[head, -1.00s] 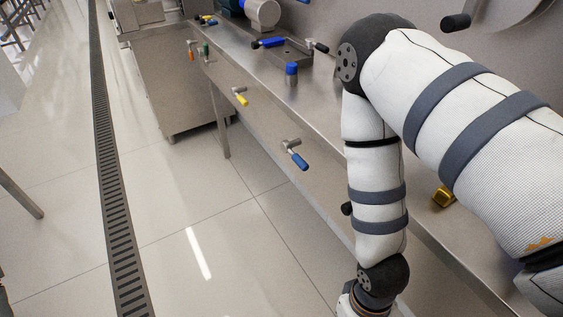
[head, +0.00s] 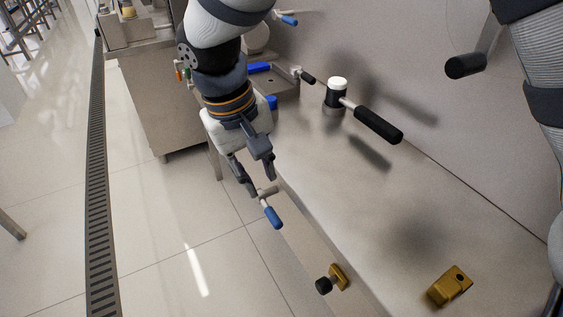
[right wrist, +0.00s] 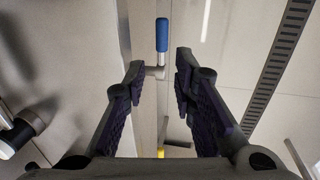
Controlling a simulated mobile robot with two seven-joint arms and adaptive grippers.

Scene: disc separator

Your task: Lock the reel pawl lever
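A small lever with a blue handle (head: 273,217) and a metal stem sticks out from the front face of the steel table. Its handle hangs down and slightly right in the head view. My right gripper (head: 256,178) is open, with its fingers close to the lever's metal pivot end. In the right wrist view, the blue handle (right wrist: 162,35) shows beyond and between the open fingertips (right wrist: 159,72). Nothing is held, and I cannot tell whether a finger touches the lever. No label shows which lever is the reel pawl lever. My left gripper is not in view.
A black-handled lever (head: 378,125) with a white-capped post stands on the steel table (head: 330,190). A gold block (head: 450,287) lies on the top. A black knob (head: 324,286) with a gold bracket is on the front. A yellow handle (right wrist: 160,152) shows in the wrist view.

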